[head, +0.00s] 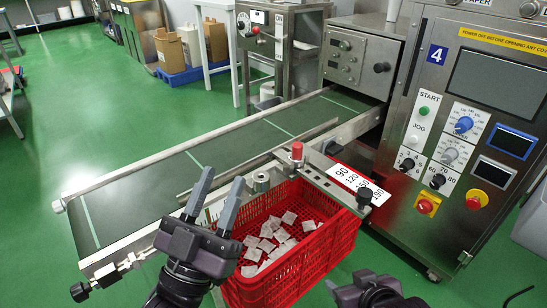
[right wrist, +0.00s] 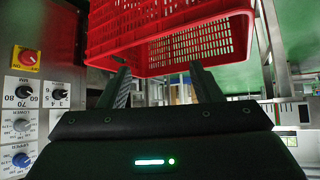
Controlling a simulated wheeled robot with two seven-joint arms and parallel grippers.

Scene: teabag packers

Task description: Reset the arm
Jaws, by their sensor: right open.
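My left gripper (head: 223,178) is in the lower middle of the head view, with its two grey fingers apart and nothing between them. It is raised in front of the conveyor's near edge, just left of the red crate. My right gripper (right wrist: 162,78) shows in the right wrist view with its fingers spread and empty. In the head view only dark parts of the right gripper (head: 368,292) show at the bottom edge, right of the crate. The red crate (head: 335,245) also fills the top of the right wrist view (right wrist: 165,50), beyond the right fingertips.
Several pale teabags (head: 272,238) lie in the crate. A green conveyor belt (head: 230,140) runs behind it to a steel machine (head: 405,215) with buttons and knobs at the right. Open green floor (head: 90,125) lies to the left.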

